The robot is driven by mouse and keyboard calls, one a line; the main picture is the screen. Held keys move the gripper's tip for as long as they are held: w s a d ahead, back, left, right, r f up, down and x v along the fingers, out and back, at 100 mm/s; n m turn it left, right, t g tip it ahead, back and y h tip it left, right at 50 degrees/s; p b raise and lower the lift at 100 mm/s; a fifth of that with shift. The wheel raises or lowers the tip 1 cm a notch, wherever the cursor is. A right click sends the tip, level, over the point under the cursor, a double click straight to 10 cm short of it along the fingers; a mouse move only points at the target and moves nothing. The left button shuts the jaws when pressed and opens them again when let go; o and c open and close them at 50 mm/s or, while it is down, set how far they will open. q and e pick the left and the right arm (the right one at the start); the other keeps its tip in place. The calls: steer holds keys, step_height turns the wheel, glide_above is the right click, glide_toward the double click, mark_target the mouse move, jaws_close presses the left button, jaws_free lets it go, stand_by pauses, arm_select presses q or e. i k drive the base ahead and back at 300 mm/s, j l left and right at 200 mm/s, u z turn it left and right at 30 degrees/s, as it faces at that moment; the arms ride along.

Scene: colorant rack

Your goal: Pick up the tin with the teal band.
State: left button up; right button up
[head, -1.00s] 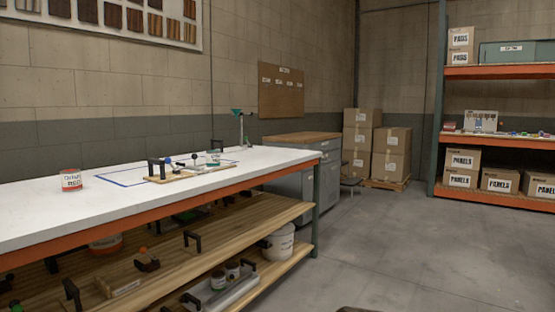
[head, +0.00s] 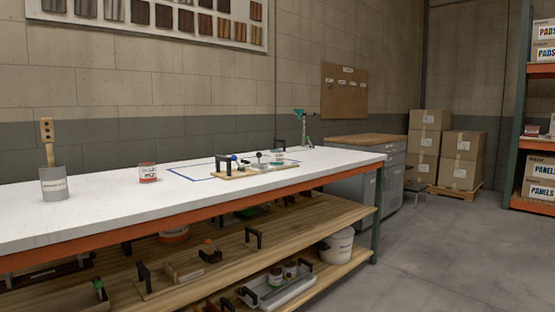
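A small light tin with what looks like a teal band (head: 277,157) stands on the white bench top (head: 100,207), at the far end by a wooden board. It is small in the head view and partly hidden by the items on the board. A white tin with a red band (head: 148,173) stands nearer on the same bench. Neither of my grippers is in view.
A wooden board with black handles (head: 240,171) lies by a blue taped outline. Grey floor (head: 450,245) is clear at right.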

mark_target(276, 155)
steer(key=i+l+u, duration=0.1)
steer(key=i+l, duration=0.2)
steer(key=i+l+u, duration=0.1)
steer(key=i+l, duration=0.2)
steer(key=l, duration=0.15)
steer(key=i+l+u, duration=0.15)
steer(key=i+l, duration=0.15)
steer(key=l, duration=0.15)
steer(key=i+l+u, duration=0.1)
steer(key=i+l, duration=0.2)
steer(key=l, duration=0.1)
